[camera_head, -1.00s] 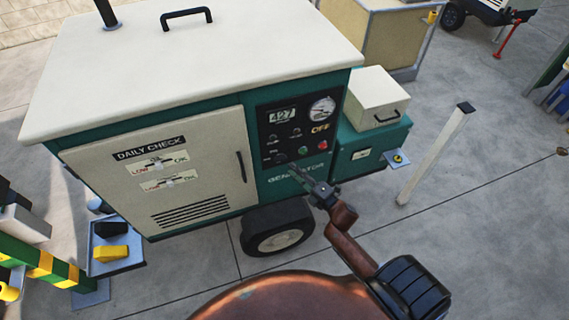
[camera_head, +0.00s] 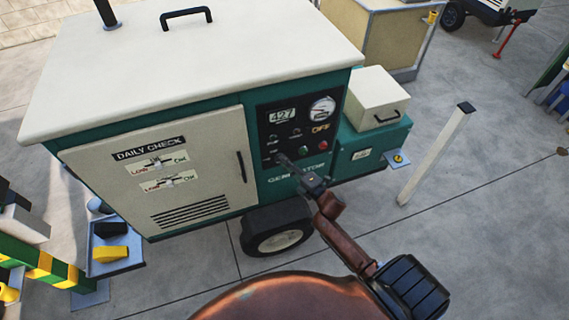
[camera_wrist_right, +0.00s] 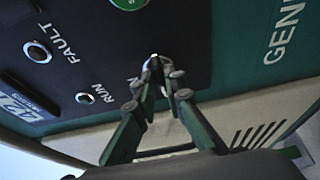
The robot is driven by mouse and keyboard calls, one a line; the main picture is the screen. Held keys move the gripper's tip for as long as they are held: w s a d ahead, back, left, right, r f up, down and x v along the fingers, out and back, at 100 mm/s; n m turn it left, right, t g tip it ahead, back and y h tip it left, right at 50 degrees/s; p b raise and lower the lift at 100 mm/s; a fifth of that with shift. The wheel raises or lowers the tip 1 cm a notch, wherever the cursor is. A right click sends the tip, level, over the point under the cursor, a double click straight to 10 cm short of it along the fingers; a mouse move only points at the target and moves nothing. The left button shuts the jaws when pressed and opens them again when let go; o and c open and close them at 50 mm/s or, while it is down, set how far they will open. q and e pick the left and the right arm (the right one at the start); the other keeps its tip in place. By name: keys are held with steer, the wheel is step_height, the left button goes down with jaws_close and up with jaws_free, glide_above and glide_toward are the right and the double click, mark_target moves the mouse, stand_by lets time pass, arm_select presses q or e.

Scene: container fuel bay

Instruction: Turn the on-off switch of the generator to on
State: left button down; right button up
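The generator (camera_head: 225,115) is a green and cream machine with a black control panel (camera_head: 272,140). The panel shows 427 on a display (camera_head: 283,115), a round gauge (camera_head: 322,108) and the word OFF. My right gripper (camera_head: 281,158) reaches the panel's lower left part, where the on-off switch is hidden by the fingers. In the right wrist view, my right gripper (camera_wrist_right: 158,68) has its fingertips close together at the silvery switch tip (camera_wrist_right: 154,58). They look shut; I cannot tell if they touch it. A label ending in N is partly covered. My left gripper is out of view.
A green button (camera_head: 303,150) and a red button (camera_head: 323,145) sit right of the gripper. A green side box (camera_head: 362,158) juts out at the right, and a white post (camera_head: 435,155) stands beyond it. A blue tray (camera_head: 128,262) is at the left.

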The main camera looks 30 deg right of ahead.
jaws_close()
steer(key=shift+f+m, duration=0.1)
steer(key=shift+m, duration=0.2)
steer(key=shift+a+f+m+t+h+b, duration=0.15)
steer(key=shift+m+t+h+b, duration=0.45)
steer(key=shift+m, duration=1.6)
steer(key=shift+f+m+t+h+b, duration=0.1)
steer(key=shift+m+t+h+b, duration=0.55)
steer(key=shift+m, duration=1.55)
steer(key=shift+a+f+m+t+h+b, duration=0.15)
steer(key=shift+m+t+h+b, duration=0.4)
steer(key=shift+m, duration=1.65)
steer(key=o, duration=0.5)
jaws_free()
